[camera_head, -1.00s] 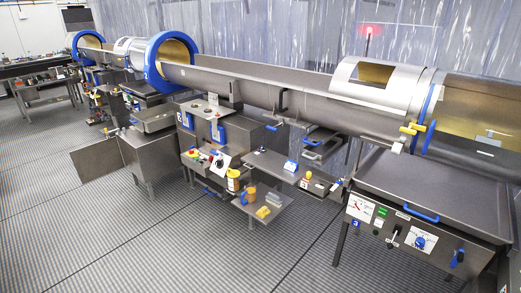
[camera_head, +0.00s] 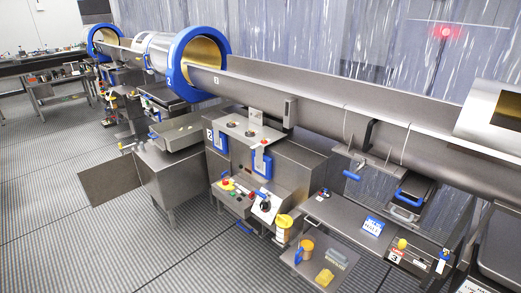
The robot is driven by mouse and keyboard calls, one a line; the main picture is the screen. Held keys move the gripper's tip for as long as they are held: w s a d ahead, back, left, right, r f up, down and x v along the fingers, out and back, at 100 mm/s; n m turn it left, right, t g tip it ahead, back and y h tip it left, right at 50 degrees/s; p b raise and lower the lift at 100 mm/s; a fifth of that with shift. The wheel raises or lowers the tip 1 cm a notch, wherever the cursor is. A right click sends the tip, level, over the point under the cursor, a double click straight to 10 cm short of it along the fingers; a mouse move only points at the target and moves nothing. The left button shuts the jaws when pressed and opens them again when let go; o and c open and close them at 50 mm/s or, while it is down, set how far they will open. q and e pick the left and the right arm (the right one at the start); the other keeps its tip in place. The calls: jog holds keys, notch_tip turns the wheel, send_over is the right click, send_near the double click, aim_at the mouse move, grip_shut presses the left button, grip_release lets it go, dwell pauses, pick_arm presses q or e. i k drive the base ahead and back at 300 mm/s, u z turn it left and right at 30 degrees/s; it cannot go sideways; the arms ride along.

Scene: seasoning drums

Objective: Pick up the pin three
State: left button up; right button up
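I cannot make out a pin for certain. A small label with a 3 (camera_head: 395,258) is on a dark control box at the lower right, under a yellow knob (camera_head: 402,243). A blue-handled part (camera_head: 443,258) is beside the label, too small to identify. Neither my left nor my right gripper shows in the head view.
A long metal trough (camera_head: 330,110) runs from the blue-rimmed drum (camera_head: 196,65) to the right. The floor at left front is clear.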

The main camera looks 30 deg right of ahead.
aim_at(402, 243)
jog(key=z, duration=0.2)
jog(key=i, duration=1.3)
jog(key=z, duration=1.35)
jog(key=i, duration=0.95)
jog(key=z, duration=0.95)
